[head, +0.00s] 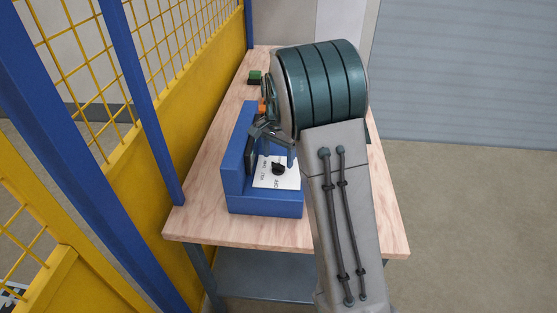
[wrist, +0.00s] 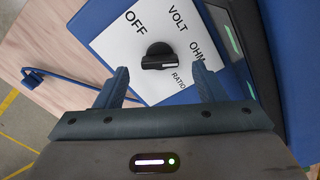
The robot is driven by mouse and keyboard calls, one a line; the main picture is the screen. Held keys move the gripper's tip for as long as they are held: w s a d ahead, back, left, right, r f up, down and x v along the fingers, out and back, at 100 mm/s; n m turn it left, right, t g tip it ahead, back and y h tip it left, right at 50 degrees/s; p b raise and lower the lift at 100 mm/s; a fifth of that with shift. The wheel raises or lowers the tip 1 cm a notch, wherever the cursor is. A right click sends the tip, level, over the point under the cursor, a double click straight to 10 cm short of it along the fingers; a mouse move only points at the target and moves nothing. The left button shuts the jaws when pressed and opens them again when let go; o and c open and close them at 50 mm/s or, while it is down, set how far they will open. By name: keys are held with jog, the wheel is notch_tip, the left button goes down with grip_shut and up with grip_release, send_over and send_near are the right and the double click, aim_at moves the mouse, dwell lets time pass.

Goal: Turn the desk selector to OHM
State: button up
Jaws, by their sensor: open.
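The desk selector is a blue box (head: 262,204) with a white label plate (head: 264,181) and a black knob (head: 278,169). In the wrist view the knob (wrist: 157,56) has a bar with a white line, lying nearly level across the picture; I cannot tell which label it points to. OFF is at upper left, VOLT at upper right, the OHM label (wrist: 197,51) at right and RATIO at lower right. My gripper (wrist: 160,72) is open, its fingers apart on either side of the knob in the picture, with no contact visible. The arm partly hides the box in the head view.
The box stands on a wooden table (head: 200,215). A dark panel (wrist: 243,45) rises beside the plate. A small green block (head: 255,75) sits at the table's back. A yellow mesh fence (head: 165,120) with blue posts runs along the left. A blue cable lies on the table.

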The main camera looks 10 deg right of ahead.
aim_at(279, 166)
notch_tip(279, 166, up, 11)
jog(key=shift+r, duration=0.15)
jog(key=shift+s, duration=0.1)
jog(key=s+f+n+t, duration=0.3)
jog(key=s+n, duration=0.6)
jog(key=s, duration=1.9)
jog(key=shift+d+n, duration=0.3)
